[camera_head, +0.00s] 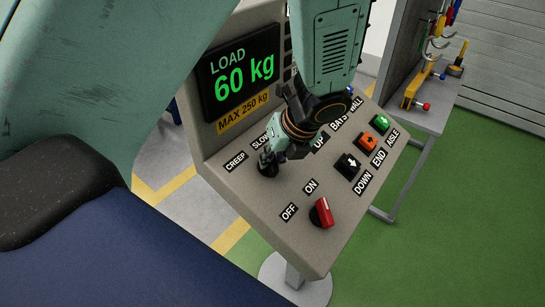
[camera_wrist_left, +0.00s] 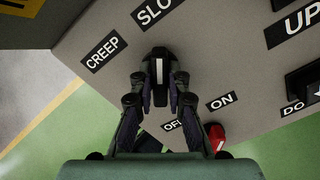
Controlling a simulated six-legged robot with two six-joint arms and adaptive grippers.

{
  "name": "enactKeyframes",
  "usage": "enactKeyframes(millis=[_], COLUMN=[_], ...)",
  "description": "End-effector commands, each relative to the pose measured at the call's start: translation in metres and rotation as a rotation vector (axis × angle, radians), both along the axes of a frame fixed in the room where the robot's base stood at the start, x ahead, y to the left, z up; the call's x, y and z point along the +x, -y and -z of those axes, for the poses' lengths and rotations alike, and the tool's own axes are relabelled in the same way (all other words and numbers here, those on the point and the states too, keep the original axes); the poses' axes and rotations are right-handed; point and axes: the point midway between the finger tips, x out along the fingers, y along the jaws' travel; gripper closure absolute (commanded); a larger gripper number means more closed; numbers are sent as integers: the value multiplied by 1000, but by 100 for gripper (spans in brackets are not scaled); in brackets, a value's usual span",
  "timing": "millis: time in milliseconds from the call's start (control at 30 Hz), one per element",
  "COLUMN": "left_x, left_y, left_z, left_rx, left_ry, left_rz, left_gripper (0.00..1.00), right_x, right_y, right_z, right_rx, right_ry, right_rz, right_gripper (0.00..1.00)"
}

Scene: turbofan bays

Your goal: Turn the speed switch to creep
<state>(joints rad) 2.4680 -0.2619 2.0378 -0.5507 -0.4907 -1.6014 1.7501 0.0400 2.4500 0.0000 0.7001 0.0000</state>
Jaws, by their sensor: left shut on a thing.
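The speed switch is a black knob with a white pointer line, seen in the left wrist view (camera_wrist_left: 159,68) and partly in the head view (camera_head: 267,168). It sits on the sloped grey panel by the CREEP label (camera_head: 236,160) and the SLOW label (camera_head: 261,142). In the left wrist view the line runs up the picture, toward SLOW (camera_wrist_left: 155,10) rather than CREEP (camera_wrist_left: 103,50). My left gripper (camera_head: 272,152) is shut on the knob, with one finger on each side in the left wrist view (camera_wrist_left: 159,88). My right gripper is not in view.
A red switch (camera_head: 321,212) by OFF and ON is near the panel's lower edge. Black, orange (camera_head: 367,143) and green (camera_head: 381,122) buttons lie to the right. A display (camera_head: 240,72) reads LOAD 60 kg. A grey bench with tools (camera_head: 425,105) stands behind right.

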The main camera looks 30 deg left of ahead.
Motion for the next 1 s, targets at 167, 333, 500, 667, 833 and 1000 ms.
enactKeyframes(millis=[167, 333, 500, 667, 833, 1000], left_x=[0, 0, 0, -1, -1, -2], left_y=[0, 0, -1, -1, -1, -1], left_z=[0, 0, -1, -1, 0, 0], left_rx=[1, -1, -5, -8, -14, -20], left_ry=[9, 41, 93, 155, 221, 287], left_rz=[-21, -92, -211, -349, -496, -645], left_gripper=[100, 100, 100, 100, 100, 100], right_x=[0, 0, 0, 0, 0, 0], right_y=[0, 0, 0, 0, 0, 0], right_z=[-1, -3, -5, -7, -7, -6], right_rx=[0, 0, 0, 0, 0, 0], right_ry=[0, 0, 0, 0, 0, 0], right_rz=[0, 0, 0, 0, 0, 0], right_gripper=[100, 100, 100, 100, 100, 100])
